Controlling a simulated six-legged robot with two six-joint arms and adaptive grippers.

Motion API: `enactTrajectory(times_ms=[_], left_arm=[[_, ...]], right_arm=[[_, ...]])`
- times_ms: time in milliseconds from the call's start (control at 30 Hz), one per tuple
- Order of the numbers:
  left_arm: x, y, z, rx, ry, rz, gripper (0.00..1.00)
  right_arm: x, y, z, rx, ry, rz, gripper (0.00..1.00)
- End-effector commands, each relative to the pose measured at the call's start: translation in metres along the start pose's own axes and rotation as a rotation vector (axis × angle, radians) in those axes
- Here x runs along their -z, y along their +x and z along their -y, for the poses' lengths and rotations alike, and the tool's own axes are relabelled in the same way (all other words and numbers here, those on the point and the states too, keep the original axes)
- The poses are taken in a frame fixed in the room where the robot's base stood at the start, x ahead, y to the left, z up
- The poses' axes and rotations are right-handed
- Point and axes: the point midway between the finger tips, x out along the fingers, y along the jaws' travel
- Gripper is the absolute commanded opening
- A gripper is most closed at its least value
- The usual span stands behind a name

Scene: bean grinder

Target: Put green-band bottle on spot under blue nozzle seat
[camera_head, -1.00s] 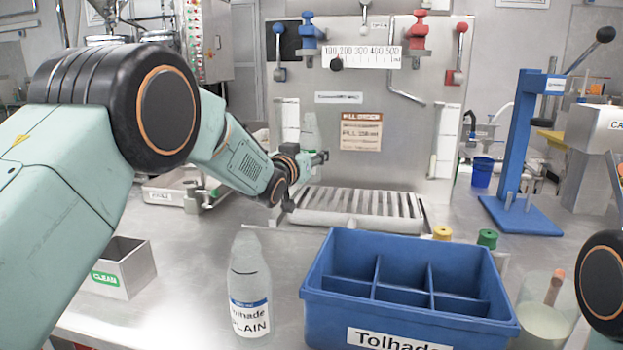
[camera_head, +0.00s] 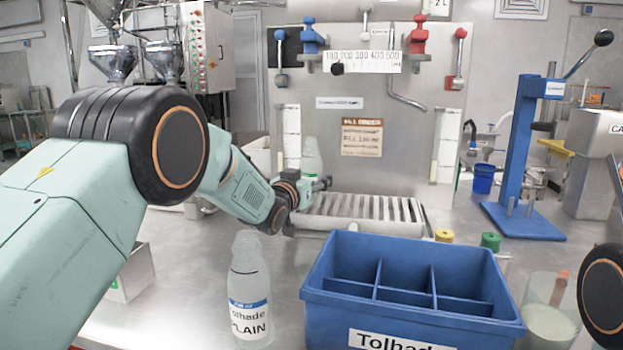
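A clear bottle with a greenish tint (camera_head: 311,158) stands upright at the left end of the slatted grate (camera_head: 362,208), in front of the steel panel. The blue nozzle seat (camera_head: 311,40) is high on the panel, roughly above the bottle. I cannot tell whether the bottle's base touches the grate. My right gripper is out of view.
A clear bottle labelled PLAIN (camera_head: 249,295) stands in front, beside an empty-looking divided blue crate (camera_head: 330,285). A red nozzle seat (camera_head: 417,40) is right of the blue one. Yellow (camera_head: 444,236) and green (camera_head: 490,242) caps show behind the crate. A blue press (camera_head: 522,150) stands right.

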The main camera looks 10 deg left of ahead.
Motion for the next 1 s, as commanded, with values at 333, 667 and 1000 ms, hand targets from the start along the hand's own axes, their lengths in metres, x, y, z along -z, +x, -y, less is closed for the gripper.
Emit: enactTrajectory(times_ms=[333,667,1000], left_arm=[[0.001,0.000,0.000,0.000,0.000,0.000,0.72],[0.006,-0.023,0.000,0.000,0.000,0.002,0.72],[0.006,-0.069,0.000,0.000,-0.001,0.002,0.72]], right_arm=[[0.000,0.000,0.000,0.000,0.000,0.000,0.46],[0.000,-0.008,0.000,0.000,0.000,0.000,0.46],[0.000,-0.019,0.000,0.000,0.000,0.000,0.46]])
